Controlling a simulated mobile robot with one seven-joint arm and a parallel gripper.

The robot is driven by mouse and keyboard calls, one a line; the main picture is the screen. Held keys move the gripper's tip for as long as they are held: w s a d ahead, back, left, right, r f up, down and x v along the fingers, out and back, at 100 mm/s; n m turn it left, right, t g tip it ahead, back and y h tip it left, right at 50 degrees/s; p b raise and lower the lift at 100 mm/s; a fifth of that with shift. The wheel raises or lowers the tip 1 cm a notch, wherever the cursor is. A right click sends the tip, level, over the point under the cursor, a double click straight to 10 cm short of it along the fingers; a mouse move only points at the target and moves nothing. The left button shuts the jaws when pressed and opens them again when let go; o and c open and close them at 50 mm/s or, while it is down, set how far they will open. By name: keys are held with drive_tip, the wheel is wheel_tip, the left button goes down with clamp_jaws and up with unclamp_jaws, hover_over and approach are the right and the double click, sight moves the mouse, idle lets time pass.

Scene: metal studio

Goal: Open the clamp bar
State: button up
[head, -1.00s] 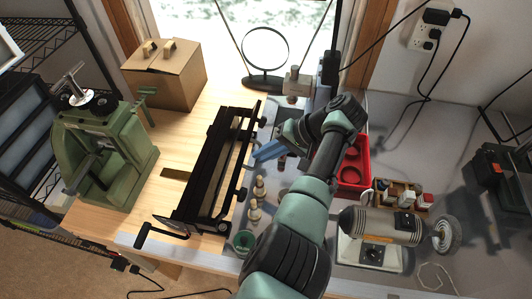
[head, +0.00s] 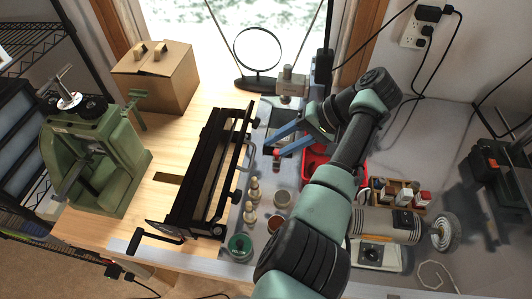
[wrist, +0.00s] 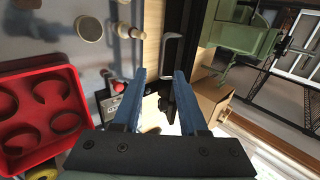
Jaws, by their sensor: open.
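The clamp bar (head: 213,163) seems to be part of the long black bending machine on the wooden bench, left of my gripper in the head view. A grey U-shaped handle (head: 250,157) stands out from the machine's right side. The handle also shows in the wrist view (wrist: 171,56), ahead of the fingertips and slightly right of the middle of the gap. My gripper (head: 272,151) has blue fingers, spread and empty, pointing toward the handle from the right. In the wrist view, my gripper (wrist: 160,73) has nothing between its fingers. The fingertips appear apart from the handle.
A red tray (wrist: 40,115) lies beside my gripper. Small pegs (head: 251,200) and cups (head: 283,198) stand near the machine's front right. A green press (head: 95,160) and a cardboard box (head: 155,80) are to the left. A bench grinder (head: 385,225) sits at the right.

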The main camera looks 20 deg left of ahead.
drive_tip(key=p+v, duration=0.1)
drive_tip(key=v, duration=0.4)
drive_tip(key=shift+d+r, duration=0.2)
